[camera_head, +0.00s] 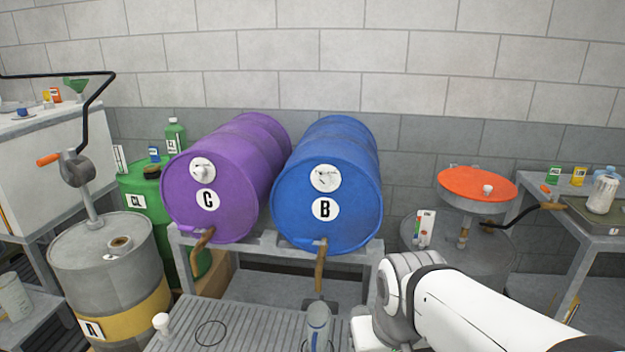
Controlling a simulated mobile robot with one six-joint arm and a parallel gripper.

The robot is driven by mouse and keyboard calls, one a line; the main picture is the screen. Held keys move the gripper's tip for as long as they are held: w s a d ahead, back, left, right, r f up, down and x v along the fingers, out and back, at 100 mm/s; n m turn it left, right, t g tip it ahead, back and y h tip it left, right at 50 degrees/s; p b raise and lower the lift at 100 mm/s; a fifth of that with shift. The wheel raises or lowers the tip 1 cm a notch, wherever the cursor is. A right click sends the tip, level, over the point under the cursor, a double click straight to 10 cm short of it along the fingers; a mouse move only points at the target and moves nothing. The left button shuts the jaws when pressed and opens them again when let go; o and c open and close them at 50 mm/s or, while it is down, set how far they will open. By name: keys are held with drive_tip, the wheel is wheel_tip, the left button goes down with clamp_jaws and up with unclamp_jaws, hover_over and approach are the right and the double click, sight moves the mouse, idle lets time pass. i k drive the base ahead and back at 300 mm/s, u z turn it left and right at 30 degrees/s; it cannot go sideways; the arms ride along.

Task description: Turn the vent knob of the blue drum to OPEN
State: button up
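The blue drum (352,217) lies on its side on a grey rack, its round end facing me, with a white label "B" (325,209). Its vent knob (325,178) sits on a round white dial above the label. The dial's markings are too small to read, so I cannot tell the knob's setting. A tap with a brown handle (320,266) hangs at the drum's lower rim. My white arm comes in from the lower right, below and to the right of the drum, apart from it. My gripper's fingers cannot be made out clearly.
A purple drum "C" (236,195) lies left of the blue one on the same rack (262,246). A grey drum "A" (75,262) with a hand pump stands at left. A ribbed grate (250,325) lies in front. An orange funnel pan (470,182) stands at right.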

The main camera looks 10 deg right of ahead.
sight(326, 181)
drive_tip(key=z, duration=0.2)
drive_tip(key=i, duration=0.9)
drive_tip(key=u, duration=0.3)
